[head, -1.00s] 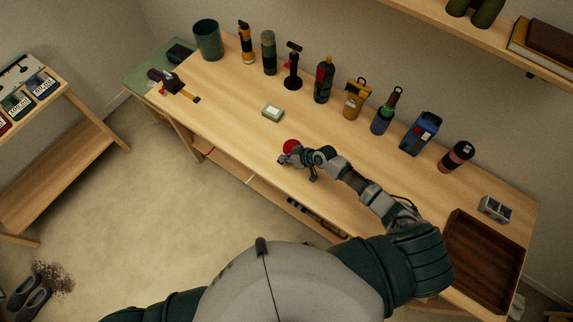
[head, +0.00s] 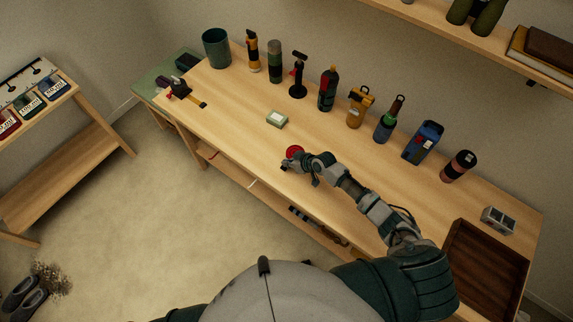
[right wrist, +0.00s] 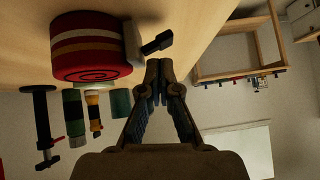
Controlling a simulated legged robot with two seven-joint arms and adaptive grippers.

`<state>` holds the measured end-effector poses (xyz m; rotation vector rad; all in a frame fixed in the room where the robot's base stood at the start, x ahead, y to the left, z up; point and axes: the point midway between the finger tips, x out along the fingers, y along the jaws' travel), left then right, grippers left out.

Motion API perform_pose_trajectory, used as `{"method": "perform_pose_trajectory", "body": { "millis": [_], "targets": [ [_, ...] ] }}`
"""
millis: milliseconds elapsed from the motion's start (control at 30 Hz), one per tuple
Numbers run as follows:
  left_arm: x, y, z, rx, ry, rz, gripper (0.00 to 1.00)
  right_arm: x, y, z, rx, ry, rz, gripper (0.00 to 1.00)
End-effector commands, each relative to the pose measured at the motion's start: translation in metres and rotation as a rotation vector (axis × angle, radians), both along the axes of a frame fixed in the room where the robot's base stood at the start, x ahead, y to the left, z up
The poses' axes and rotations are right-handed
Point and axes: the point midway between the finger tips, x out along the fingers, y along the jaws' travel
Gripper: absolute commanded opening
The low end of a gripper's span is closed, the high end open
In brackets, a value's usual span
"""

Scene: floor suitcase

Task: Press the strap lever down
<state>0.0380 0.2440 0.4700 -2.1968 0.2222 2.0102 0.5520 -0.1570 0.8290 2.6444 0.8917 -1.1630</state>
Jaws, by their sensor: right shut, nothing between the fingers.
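The red rolled strap (head: 294,151) lies on the workbench near its front edge. In the right wrist view the strap roll (right wrist: 88,50) has pale and tan stripes and a spiral end. A grey buckle (right wrist: 132,42) sits beside it, with a dark strap lever (right wrist: 157,42) sticking out. My right gripper (head: 286,165) is just in front of the strap in the head view. In the right wrist view its fingertips (right wrist: 159,66) are together and empty, close to the lever. I cannot tell whether they touch it. My left gripper is out of view.
The workbench (head: 235,115) holds a small green-white box (head: 277,119) behind the strap. A row of bottles and tools, including a blue device (head: 423,142), stands along the back. A brown wooden tray (head: 470,290) is at the right end. The bench around the strap is mostly clear.

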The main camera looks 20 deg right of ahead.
Motion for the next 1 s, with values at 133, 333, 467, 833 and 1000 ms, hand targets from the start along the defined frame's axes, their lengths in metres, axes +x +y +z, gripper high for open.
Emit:
{"method": "perform_pose_trajectory", "body": {
  "millis": [133,333,467,833,1000],
  "targets": [
    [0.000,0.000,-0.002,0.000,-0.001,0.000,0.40,0.003,-0.005,0.002,0.001,-0.001,0.000,0.00],
    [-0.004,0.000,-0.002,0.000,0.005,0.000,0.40,0.004,-0.005,0.003,0.001,0.001,0.000,0.00],
    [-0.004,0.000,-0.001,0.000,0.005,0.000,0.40,0.004,-0.005,0.004,0.002,0.000,0.000,0.00],
    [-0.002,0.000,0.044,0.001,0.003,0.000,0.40,0.002,0.006,0.051,0.004,0.000,-0.004,0.00],
    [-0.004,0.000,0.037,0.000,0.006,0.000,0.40,-0.030,-0.005,0.070,0.000,-0.001,-0.002,0.00]
  ]
}}
